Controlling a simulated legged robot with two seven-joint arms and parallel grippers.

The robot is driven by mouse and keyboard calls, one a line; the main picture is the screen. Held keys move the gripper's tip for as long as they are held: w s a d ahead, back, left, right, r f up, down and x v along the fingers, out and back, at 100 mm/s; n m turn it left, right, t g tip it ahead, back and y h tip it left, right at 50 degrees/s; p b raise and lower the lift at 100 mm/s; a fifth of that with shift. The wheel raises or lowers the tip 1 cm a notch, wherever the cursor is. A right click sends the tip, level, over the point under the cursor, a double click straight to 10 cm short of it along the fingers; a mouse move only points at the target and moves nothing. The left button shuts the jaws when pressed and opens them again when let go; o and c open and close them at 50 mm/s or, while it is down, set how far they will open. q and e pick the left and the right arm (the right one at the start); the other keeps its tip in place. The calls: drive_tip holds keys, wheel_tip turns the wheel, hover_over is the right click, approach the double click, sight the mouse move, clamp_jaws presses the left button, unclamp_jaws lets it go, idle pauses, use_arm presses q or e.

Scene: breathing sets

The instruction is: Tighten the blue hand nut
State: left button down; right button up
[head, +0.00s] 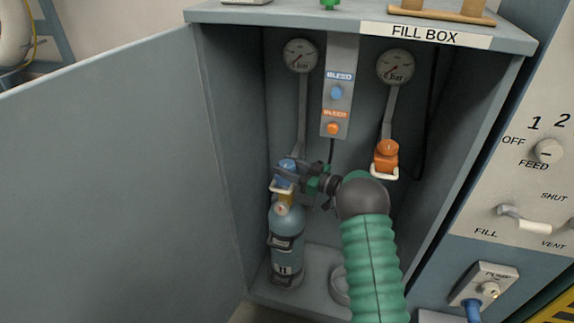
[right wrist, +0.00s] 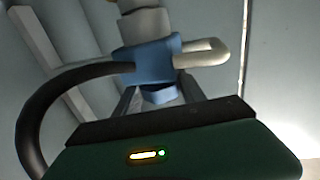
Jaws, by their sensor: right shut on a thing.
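The blue hand nut (head: 287,164) sits at the blue fitting above the valve of a blue-grey gas cylinder (head: 287,226), at the lower end of the left gauge's hose. In the right wrist view, the blue nut (right wrist: 158,95) shows between my dark fingers, below a larger blue block (right wrist: 150,58) with a pale loop. My right gripper (head: 299,170) reaches in from the right and is shut on the nut. The fingers hide part of it. The green arm comes up from the bottom of the head view. My left gripper is not in view.
The cylinder stands inside the open fill box, with its door (head: 110,180) swung out at left. Two gauges, left (head: 300,56) and right (head: 395,67), flank the bleed panel (head: 338,105). An orange fitting (head: 386,157) hangs at right. A control panel (head: 530,190) stands right of the box.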

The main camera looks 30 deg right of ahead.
idle(0.3)
drive_tip(key=o, duration=1.4)
drive_tip(key=shift+w+f, duration=0.1)
drive_tip(key=shift+c, duration=0.2)
drive_tip(key=shift+d, duration=0.1)
drive_tip(key=shift+s+d, duration=0.2)
drive_tip(key=shift+s, duration=0.25)
drive_tip(key=p+v, duration=0.2)
drive_tip(key=v, duration=0.9)
drive_tip(key=shift+d, duration=0.2)
